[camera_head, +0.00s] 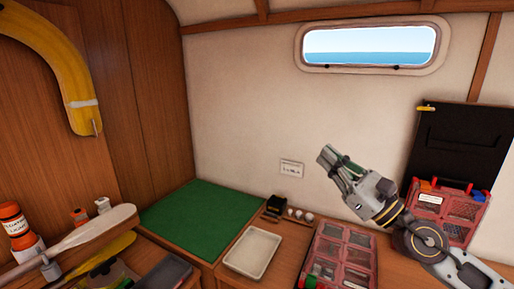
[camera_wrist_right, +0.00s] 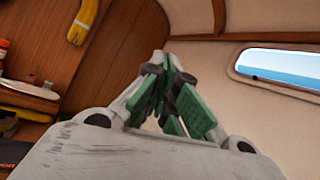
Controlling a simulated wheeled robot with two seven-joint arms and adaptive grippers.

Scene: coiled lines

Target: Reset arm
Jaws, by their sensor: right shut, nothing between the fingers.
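My right gripper (camera_head: 329,158) is raised in front of the cream wall, above the counter, and its arm comes in from the lower right. Its fingers are shut with nothing between them. In the right wrist view the green-padded fingers (camera_wrist_right: 172,98) come together at the tips, and no object is at them. My left gripper is in neither view.
A white tray (camera_head: 233,268) lies beside a green mat (camera_head: 200,222). A red compartment box (camera_head: 359,240) stands below my right gripper, and another case (camera_head: 458,211) is at the right near a black panel (camera_head: 462,145). Bottles and a paddle crowd the left.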

